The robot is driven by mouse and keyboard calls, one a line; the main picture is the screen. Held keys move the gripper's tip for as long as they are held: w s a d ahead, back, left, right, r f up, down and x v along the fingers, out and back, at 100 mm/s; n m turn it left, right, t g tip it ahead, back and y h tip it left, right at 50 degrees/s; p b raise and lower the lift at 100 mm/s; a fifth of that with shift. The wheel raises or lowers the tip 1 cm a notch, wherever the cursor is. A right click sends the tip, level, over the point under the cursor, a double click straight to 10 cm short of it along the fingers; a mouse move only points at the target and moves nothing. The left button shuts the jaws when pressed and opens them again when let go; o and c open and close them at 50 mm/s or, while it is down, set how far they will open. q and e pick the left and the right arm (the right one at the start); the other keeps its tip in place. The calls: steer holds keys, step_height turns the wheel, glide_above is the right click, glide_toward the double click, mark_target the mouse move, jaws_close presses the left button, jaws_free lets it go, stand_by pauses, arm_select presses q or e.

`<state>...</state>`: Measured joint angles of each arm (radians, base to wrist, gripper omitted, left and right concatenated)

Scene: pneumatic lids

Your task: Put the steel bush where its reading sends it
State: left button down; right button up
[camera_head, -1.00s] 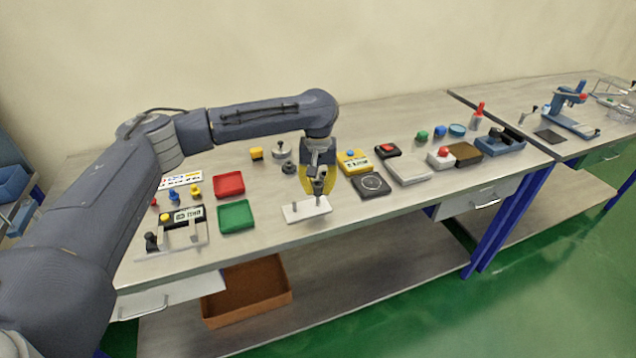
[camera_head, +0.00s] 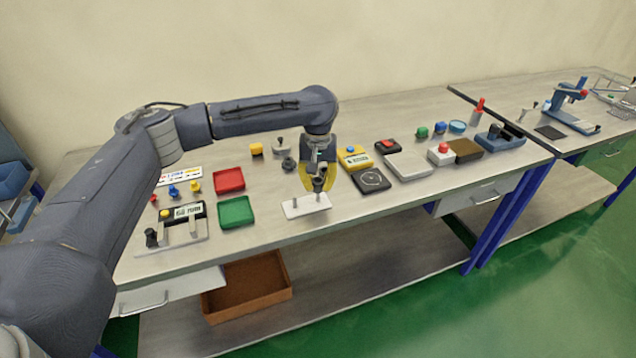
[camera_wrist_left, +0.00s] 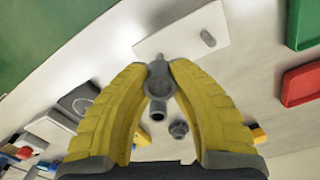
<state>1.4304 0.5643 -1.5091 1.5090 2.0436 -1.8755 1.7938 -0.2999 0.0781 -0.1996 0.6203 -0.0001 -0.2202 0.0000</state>
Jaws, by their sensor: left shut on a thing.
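My left gripper (camera_head: 318,184) is shut on a small dark grey steel bush (camera_wrist_left: 159,84), held between the yellow fingertips; its round opening shows in the left wrist view. The bush is over the right part of a white plate (camera_head: 305,208) with short upright pins; it appears just above the right pin, though the gap is hard to judge. The left pin (camera_wrist_left: 208,38) stands bare. A gauge (camera_head: 186,212) with a lit display stands at left; its text is too small to read surely. A red tray (camera_head: 229,180) and green tray (camera_head: 237,213) are left of the plate.
Behind the gripper are a dark knob-like part (camera_head: 289,164) and a grey part with a stem (camera_head: 281,146). A yellow device with a display (camera_head: 354,158) and a black square pad (camera_head: 371,181) are right of it. A brown bin (camera_head: 246,286) is below the bench.

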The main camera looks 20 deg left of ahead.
mark_target(318, 201)
arm_select(q)
steer(key=shift+f, duration=2.3)
stand_by(2.0)
steer(key=c, duration=0.7)
jaws_free()
steer(key=shift+r, duration=3.5)
